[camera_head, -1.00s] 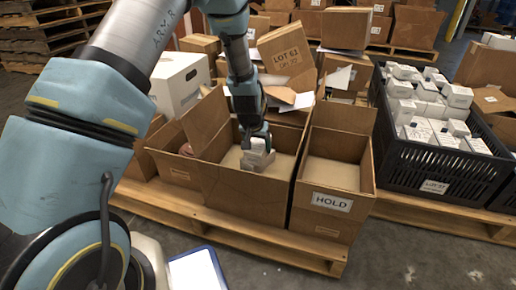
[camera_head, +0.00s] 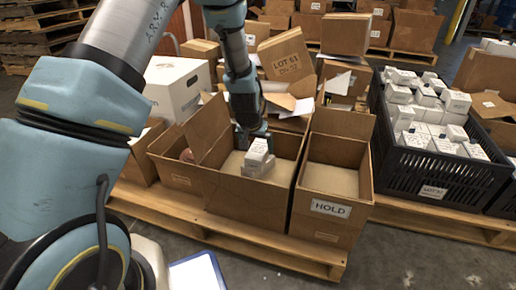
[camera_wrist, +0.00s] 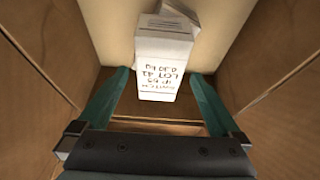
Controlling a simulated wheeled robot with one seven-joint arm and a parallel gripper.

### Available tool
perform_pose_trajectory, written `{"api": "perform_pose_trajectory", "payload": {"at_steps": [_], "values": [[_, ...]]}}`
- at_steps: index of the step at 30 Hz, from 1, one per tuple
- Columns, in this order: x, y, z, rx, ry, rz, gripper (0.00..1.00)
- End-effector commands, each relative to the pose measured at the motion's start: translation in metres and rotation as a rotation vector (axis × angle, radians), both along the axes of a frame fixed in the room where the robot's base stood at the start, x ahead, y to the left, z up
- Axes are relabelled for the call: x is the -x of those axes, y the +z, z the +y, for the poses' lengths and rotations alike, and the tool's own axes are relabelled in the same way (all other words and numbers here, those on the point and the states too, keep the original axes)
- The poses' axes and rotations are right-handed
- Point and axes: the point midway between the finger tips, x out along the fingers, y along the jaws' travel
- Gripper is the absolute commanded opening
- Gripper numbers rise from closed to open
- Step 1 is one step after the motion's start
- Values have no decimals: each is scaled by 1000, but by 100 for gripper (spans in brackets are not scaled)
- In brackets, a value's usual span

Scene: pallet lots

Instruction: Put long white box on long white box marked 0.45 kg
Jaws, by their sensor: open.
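A long white box (camera_head: 258,147) with printed text sits on top of another white box (camera_head: 256,168) inside the middle cardboard carton. In the wrist view the upper box (camera_wrist: 164,62) shows a label reading about 0.10 kg, upside down. The lower white box (camera_wrist: 180,14) shows partly behind it, at a different angle; its weight mark cannot be read. My gripper (camera_head: 250,138) is just behind and above the upper box. In the wrist view my gripper (camera_wrist: 160,82) is open, its fingers apart on either side of the box's near end.
The carton's walls (camera_head: 243,208) rise close around my gripper. To the right stands an open carton marked HOLD (camera_head: 331,208), empty as far as shown. A black crate (camera_head: 432,173) holds several white boxes. A white carton (camera_head: 178,88) stands at the left.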

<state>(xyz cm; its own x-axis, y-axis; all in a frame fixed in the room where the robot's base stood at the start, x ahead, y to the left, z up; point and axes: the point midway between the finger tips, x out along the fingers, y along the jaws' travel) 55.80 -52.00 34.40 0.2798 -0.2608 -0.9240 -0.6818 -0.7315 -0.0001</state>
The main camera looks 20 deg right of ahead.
Motion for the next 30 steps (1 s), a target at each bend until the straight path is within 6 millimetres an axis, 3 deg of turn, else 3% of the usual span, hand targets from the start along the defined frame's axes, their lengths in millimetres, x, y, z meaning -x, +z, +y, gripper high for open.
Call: {"api": "perform_pose_trajectory", "payload": {"at_steps": [1, 3, 12, 30], "values": [[3, 18, 3, 1, -1, -2, 100], [7, 32, 7, 1, -1, -2, 100], [21, 71, 19, 1, 1, 0, 100], [23, 77, 22, 0, 0, 0, 100]]}}
